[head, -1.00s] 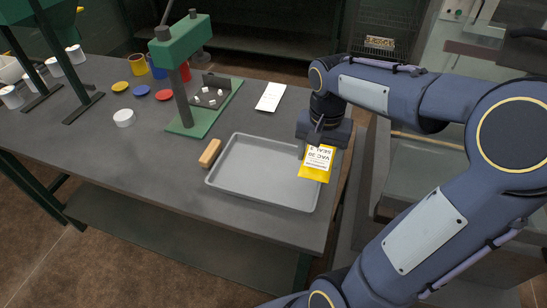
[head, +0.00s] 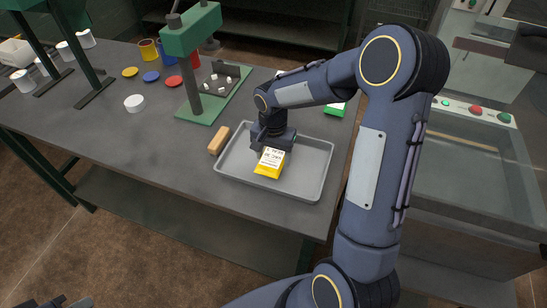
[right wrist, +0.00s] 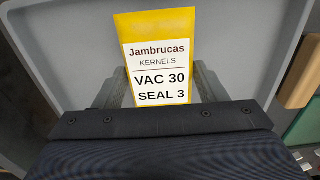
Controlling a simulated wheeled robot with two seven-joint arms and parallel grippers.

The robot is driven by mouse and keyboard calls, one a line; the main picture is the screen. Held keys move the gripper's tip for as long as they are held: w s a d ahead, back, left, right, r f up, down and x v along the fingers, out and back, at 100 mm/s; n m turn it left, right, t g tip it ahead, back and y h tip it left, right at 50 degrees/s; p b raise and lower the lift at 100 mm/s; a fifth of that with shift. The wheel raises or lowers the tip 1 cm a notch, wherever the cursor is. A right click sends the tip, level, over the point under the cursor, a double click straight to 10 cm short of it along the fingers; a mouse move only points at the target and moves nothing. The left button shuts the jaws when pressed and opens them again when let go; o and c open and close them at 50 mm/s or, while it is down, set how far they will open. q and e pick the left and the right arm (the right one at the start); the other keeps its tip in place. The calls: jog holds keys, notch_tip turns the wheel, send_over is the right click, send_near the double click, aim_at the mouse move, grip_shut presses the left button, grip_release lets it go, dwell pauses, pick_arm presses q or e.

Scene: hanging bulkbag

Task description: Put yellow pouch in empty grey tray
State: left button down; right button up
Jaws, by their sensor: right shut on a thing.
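The yellow pouch (head: 270,163) with a white label is held by my right gripper (head: 271,146) over the grey tray (head: 318,165), inside its rim. In the right wrist view, both fingers of the right gripper (right wrist: 163,90) close on the sides of the pouch (right wrist: 160,25), and its label faces the camera. The tray (right wrist: 75,45) fills the background there and looks otherwise empty. I cannot tell whether the pouch touches the tray floor. A dark part of my left gripper (head: 65,301) shows at the bottom left edge; its fingers are not clear.
A wooden block (head: 219,140) lies left of the tray. A green press (head: 195,60) stands behind it, with a white round lid (head: 134,103) and coloured lids farther left. A green and white item (head: 336,109) lies behind the tray, partly hidden by my arm.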

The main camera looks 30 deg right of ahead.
jog(key=shift+f, duration=0.95)
jog(key=shift+f, duration=0.1)
jog(key=o, duration=1.1)
